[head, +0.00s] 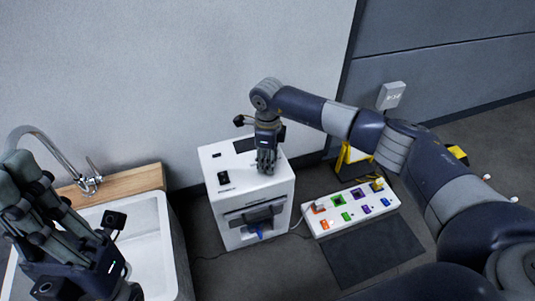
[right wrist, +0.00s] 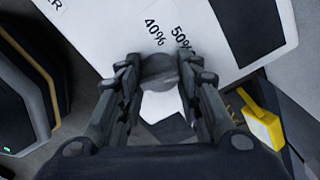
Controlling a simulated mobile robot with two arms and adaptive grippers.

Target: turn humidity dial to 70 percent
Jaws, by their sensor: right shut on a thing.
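The humidity dial (right wrist: 159,68) is a dark grey round knob on the white top of a boxy machine (head: 210,160). Printed marks "40%" and "50%" show beside it in the right wrist view; other marks and any pointer on the dial are hidden or unclear. My right gripper (head: 266,168) points down on the machine's top and hides the dial in the head view. In the right wrist view its fingers (right wrist: 159,75) are shut on the dial from both sides. My left gripper (head: 35,205) is at the lower left, above the sink, away from the machine; its opening is unclear.
A white sink (head: 145,235) with a curved tap (head: 45,135) stands left of the machine. A white board with coloured blocks (head: 325,224) lies to the right, with a dark mat (head: 370,250) in front. A yellow-edged item (head: 343,157) stands behind the board.

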